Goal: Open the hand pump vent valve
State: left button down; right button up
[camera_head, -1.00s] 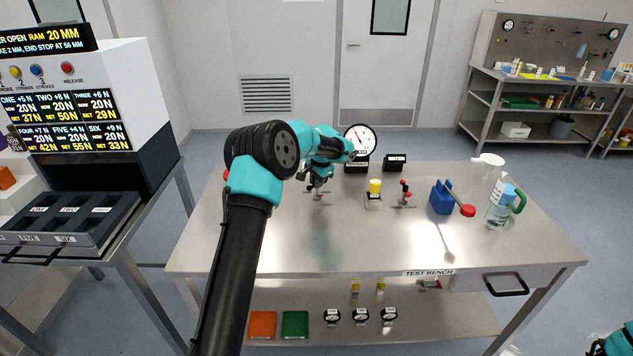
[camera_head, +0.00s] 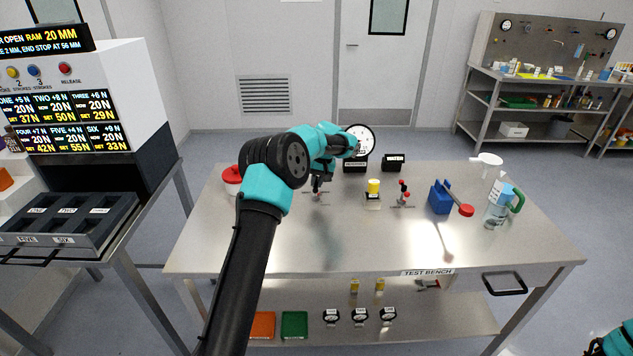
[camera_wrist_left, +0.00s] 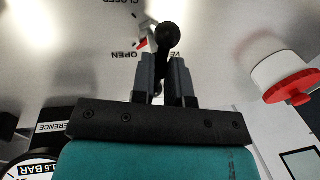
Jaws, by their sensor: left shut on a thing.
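My left gripper (camera_head: 317,187) is low over the left part of the test bench, at a small valve whose body is mostly hidden by the gripper in the head view. In the left wrist view its two fingers (camera_wrist_left: 166,82) are shut on the valve's dark lever, with a round black knob (camera_wrist_left: 167,37) showing just beyond the fingertips. A small red part (camera_wrist_left: 142,44) shows beside the knob. The bench has the printed words CLOSED and OPEN around the valve; the lever's exact setting is hard to tell.
Right of the gripper stand a yellow-topped item (camera_head: 373,188), another small red-handled valve (camera_head: 403,194), a blue block with a red-ended lever (camera_head: 440,199) and a spray bottle (camera_head: 497,207). A round gauge (camera_head: 361,139) is behind. A red-lidded pot (camera_head: 231,178) is left. The bench front is clear.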

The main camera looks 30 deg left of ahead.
pick_arm(q)
jog(key=shift+n, duration=0.3)
jog(key=c, duration=1.1)
grip_release()
jog(key=shift+r, duration=0.1)
jog(key=d+r, duration=0.1)
jog(key=r, duration=0.4)
jog(key=w+d+r, duration=0.1)
jog(key=r, duration=0.5)
jog(key=d+r, duration=0.1)
jog(key=r, duration=0.5)
jog(key=shift+w, duration=0.4)
jog(key=shift+f, duration=0.1)
